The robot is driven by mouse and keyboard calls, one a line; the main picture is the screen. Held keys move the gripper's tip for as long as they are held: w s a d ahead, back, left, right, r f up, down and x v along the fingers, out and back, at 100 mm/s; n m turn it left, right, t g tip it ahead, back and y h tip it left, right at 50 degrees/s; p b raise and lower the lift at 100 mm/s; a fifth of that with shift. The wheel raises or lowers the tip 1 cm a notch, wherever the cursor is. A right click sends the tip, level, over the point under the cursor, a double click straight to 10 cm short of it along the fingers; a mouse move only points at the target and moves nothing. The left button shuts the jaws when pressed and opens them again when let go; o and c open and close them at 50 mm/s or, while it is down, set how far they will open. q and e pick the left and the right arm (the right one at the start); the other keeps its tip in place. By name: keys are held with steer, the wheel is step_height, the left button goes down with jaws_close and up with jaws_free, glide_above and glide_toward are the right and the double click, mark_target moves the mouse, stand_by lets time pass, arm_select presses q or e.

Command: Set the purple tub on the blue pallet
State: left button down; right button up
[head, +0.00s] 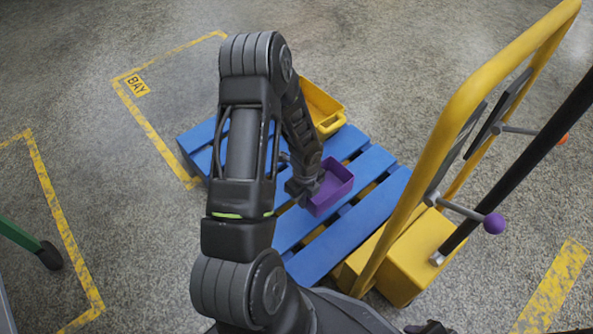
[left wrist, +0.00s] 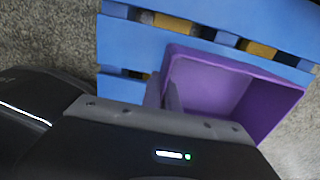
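The purple tub (head: 334,186) is open-topped and upright, over the middle of the blue pallet (head: 345,238). I cannot tell whether it rests on the slats or is held just above them. My left gripper (head: 308,190) is at the tub's left wall. In the left wrist view, the fingers (left wrist: 164,94) of my left gripper sit close together on either side of the tub's (left wrist: 235,85) near-left wall, shut on it. The blue pallet (left wrist: 125,45) lies beneath and beyond the tub there. My left arm hides part of the pallet. My right gripper is not visible.
A yellow bin (head: 322,108) stands at the pallet's back edge. A yellow cart with a tall handle (head: 450,125), a yellow box (head: 415,255) and a purple ball knob (head: 494,223) stands close on the right. Open concrete floor with yellow markings lies to the left.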

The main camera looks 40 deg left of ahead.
arm_select(q)
steer(key=b, duration=0.3)
glide_above(304, 221)
step_height(304, 221, down, 6)
steer(key=shift+f+b, duration=0.6)
steer(key=shift+f, duration=1.3)
steer(key=shift+f, duration=0.2)
steer(key=c, duration=1.6)
jaws_free()
steer(key=shift+s, duration=0.1)
steer(key=shift+c, duration=0.2)
steer(key=shift+r, duration=0.2)
step_height(304, 221, up, 12)
steer(key=p, duration=0.5)
steer(key=shift+p, duration=0.3)
